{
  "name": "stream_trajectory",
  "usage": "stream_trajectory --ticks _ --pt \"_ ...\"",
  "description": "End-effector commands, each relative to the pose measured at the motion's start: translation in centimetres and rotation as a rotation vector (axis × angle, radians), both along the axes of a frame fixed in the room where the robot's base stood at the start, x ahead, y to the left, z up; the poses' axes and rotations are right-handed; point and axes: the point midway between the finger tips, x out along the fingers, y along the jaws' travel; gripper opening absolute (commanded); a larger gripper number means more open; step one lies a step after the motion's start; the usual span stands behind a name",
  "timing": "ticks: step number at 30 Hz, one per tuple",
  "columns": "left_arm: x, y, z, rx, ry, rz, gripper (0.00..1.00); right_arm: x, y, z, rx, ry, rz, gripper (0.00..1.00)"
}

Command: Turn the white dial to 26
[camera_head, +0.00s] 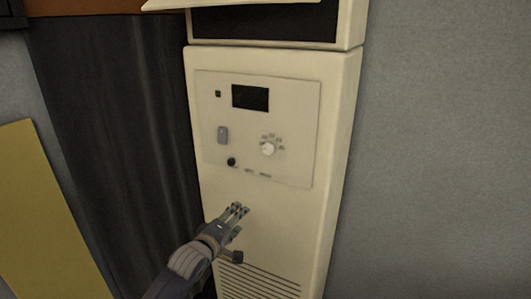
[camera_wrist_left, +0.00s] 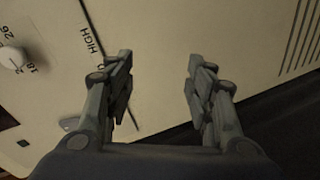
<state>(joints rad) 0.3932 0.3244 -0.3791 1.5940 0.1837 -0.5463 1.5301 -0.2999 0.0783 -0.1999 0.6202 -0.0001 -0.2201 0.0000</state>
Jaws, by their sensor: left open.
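The white dial (camera_head: 268,149) is a small round knob on the front panel of a cream cabinet, ringed by small marks too small to read in the head view. In the left wrist view the dial (camera_wrist_left: 10,58) is at the left edge, partly cut off, with the numbers 18 and 26 printed near it. Which mark it points at cannot be told. My left gripper (camera_head: 238,212) is below the panel, lower left of the dial and apart from it. In the wrist view its fingers (camera_wrist_left: 160,88) are spread and empty. My right gripper is not in view.
The cream panel (camera_head: 300,104) also carries a dark display (camera_head: 250,97), a grey switch (camera_head: 222,134) and a black knob (camera_head: 231,162). Vent slots (camera_head: 258,284) lie below. A dark curtain (camera_head: 110,110) hangs at left; a grey wall (camera_head: 450,150) is at right.

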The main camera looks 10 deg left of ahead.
Motion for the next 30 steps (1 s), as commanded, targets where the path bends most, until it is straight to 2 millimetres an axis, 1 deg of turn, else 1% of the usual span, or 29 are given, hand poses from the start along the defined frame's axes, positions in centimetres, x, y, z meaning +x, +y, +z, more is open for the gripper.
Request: stream_trajectory --ticks 1,2,3,6,9,13,17,30 --pt "0.3 -1.0 5.0 -0.078 -0.054 -0.009 0.49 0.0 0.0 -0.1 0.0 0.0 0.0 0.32" --pt "0.3 -1.5 7.3 -0.123 -0.074 -0.015 0.49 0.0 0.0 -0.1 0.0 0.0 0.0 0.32" --pt "0.1 -2.2 10.0 -0.179 -0.098 -0.024 0.49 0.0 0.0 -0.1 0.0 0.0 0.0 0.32" --pt "-0.6 -3.4 15.0 -0.283 -0.137 -0.047 0.49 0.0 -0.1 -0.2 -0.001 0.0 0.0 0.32" --pt "-1.2 -4.1 17.5 -0.341 -0.153 -0.062 0.49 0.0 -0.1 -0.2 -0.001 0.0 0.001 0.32" --pt "-1.0 -4.4 18.5 -0.364 -0.157 -0.067 0.49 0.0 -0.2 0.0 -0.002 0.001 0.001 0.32" --pt "0.2 -4.8 18.6 -0.364 -0.157 -0.067 0.49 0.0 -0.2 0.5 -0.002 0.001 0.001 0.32" --pt "5.8 -6.9 18.6 -0.362 -0.158 -0.067 0.49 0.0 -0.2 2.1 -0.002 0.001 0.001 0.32"
